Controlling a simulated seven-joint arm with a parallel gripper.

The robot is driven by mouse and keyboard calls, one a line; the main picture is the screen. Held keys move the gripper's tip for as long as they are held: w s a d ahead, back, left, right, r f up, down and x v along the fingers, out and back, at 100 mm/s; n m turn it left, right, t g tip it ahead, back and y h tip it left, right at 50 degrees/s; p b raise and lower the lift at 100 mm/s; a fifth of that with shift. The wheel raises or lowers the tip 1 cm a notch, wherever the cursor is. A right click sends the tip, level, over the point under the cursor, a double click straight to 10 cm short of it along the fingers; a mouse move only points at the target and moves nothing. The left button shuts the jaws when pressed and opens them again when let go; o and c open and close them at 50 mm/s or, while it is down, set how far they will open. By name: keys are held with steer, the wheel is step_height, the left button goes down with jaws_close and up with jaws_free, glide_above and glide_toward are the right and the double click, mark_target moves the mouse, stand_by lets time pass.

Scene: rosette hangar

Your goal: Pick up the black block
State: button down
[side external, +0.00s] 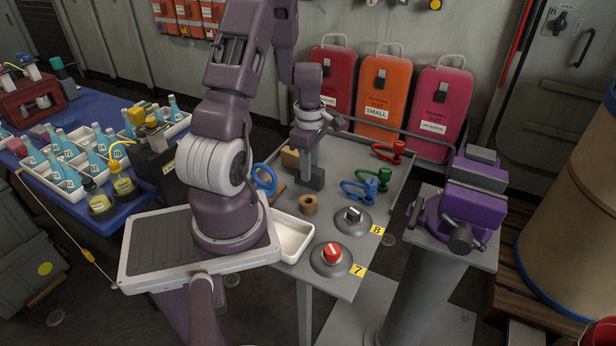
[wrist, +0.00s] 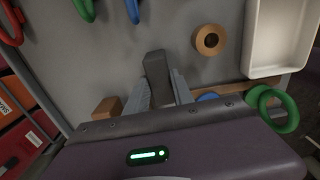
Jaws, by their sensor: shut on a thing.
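The black block (side external: 316,181) is at the middle of the grey table (side external: 330,225), under my gripper (side external: 308,168). In the wrist view the block (wrist: 157,68) appears as a dark grey bar between the two fingers of my gripper (wrist: 161,92). The fingers are closed on its sides, and its far end sticks out past them. In the side view the block is at or very near the table surface; I cannot tell whether it touches.
A wooden block (side external: 290,157) is just left of my gripper, and a wooden ring (side external: 309,204) is in front.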

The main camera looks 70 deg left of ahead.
steer(key=shift+r, duration=4.25)
